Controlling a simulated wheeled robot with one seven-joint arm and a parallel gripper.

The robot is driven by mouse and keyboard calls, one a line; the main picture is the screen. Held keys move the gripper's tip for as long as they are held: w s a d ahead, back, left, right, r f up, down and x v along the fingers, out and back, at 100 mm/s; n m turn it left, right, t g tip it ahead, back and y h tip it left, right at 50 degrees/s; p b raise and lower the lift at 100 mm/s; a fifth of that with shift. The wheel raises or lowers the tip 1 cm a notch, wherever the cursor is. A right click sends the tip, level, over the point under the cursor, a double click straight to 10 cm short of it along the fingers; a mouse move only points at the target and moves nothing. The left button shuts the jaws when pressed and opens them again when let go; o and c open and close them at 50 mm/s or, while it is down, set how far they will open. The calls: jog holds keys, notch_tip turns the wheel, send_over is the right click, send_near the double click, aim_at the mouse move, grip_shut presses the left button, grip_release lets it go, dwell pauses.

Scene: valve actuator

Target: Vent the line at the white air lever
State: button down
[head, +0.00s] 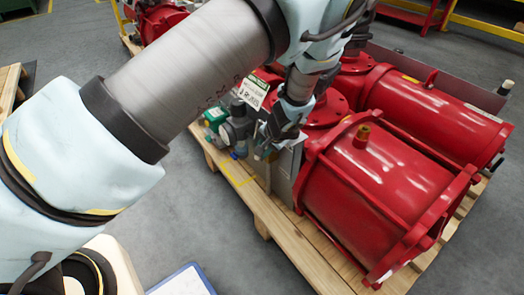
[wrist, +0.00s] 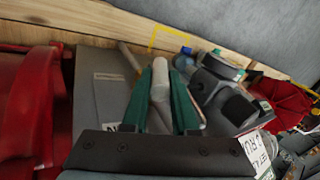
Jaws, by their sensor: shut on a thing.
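My gripper (wrist: 162,100) shows in the wrist view as two green-sided fingers. It is shut on the white air lever (wrist: 160,82), whose pale, rounded end stands up between the fingers. The lever's lower part is hidden by the gripper. In the head view my gripper (head: 272,141) is at the grey plate (head: 286,172) beside the red actuator (head: 375,185); the lever is too small there to make out clearly.
Grey and green air fittings (wrist: 215,78) with a blue part (wrist: 186,51) sit close right of the fingers. A printed tag (head: 254,91) is near my wrist. The wooden pallet (head: 255,200) carries the red actuators. Grey floor is open in front.

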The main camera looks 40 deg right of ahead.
jog(key=c, duration=0.7)
grip_release()
jog(key=shift+a, duration=0.1)
jog(key=p+v, duration=0.1)
jog(key=v, duration=0.9)
jog(key=shift+s+r, duration=0.15)
jog(key=shift+r, duration=0.25)
jog(key=shift+c, duration=0.2)
